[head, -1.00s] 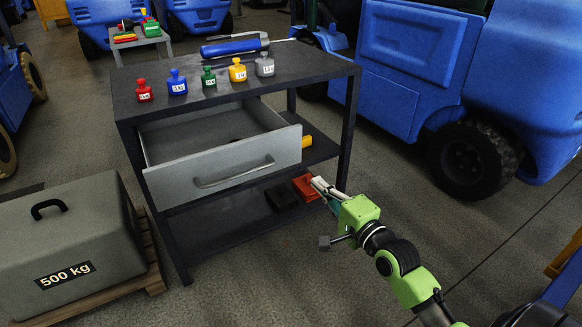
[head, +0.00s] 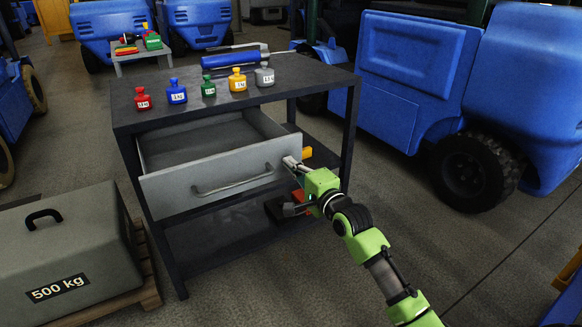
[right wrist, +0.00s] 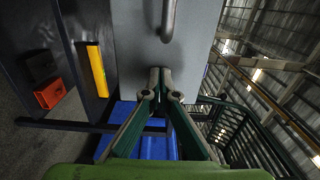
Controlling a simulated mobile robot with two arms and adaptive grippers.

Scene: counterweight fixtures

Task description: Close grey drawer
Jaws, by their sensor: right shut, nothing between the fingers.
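The grey drawer (head: 165,193) stands pulled open under the dark table top, with its inside empty as far as it shows. Its curved bar handle (head: 232,186) is on the front panel. My right gripper (head: 288,163) is shut and empty at the right end of the drawer front, right of the handle. In the right wrist view the shut fingertips (right wrist: 160,76) are at the edge of the grey front panel (right wrist: 195,35), below the handle (right wrist: 168,18). I cannot tell whether they touch it. My left gripper is not in view.
Several coloured weights, among them a yellow one (head: 237,82), stand on the table top (head: 150,118) beside a blue tool (head: 230,60). A yellow object (right wrist: 97,70) and a red one (right wrist: 55,93) lie on the shelves below. A 500 kg block (head: 70,255) stands left.

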